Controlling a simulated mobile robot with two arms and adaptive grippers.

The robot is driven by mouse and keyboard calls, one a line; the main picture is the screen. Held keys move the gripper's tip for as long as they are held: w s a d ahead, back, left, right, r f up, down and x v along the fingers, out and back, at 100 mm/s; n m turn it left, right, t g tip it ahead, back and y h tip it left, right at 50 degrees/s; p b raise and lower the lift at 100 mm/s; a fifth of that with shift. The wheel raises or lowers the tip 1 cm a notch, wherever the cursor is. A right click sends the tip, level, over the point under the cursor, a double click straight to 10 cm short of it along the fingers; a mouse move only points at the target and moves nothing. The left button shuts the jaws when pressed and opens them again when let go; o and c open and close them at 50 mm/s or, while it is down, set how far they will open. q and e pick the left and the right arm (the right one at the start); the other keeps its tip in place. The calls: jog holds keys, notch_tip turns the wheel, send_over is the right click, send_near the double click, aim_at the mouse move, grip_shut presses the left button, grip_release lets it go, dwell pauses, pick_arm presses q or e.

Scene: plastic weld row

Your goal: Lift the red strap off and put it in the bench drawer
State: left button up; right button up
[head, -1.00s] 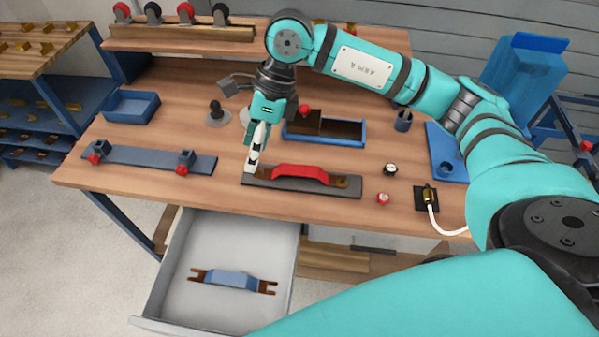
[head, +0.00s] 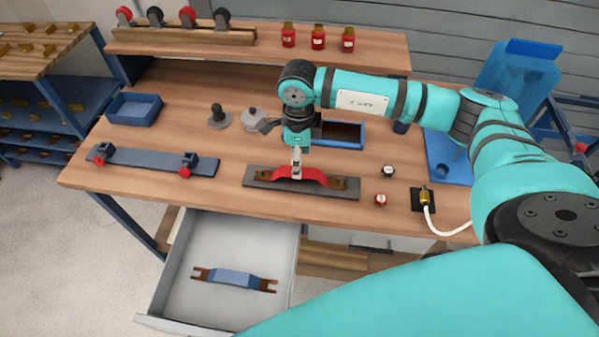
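The red strap (head: 314,175) has a raised middle and brown forked ends. It lies on a dark grey plate (head: 262,184) near the front edge of the bench. My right gripper (head: 297,170) points down at the raised middle of the strap, left of its centre. The fingertips overlap the strap in the picture. I cannot tell whether they are closed on it. The bench drawer (head: 200,305) is pulled open below, and a blue strap (head: 234,278) with brown ends lies in it. My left gripper is not in view.
A grey bar with red-knobbed clamps (head: 140,161) lies at left. A blue tray (head: 134,106) and a blue-edged box (head: 342,134) stand farther back. Small round gauges (head: 380,199) and a brass fitting with a white hose (head: 424,196) are right of the strap. The drawer has free floor space.

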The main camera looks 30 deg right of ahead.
jog(key=f+p, duration=0.1)
jog(key=f, duration=0.1)
jog(key=f+p, duration=0.1)
jog(key=f, duration=0.2)
jog(key=shift+s, duration=0.2)
jog(key=shift+f, duration=0.25)
grip_shut()
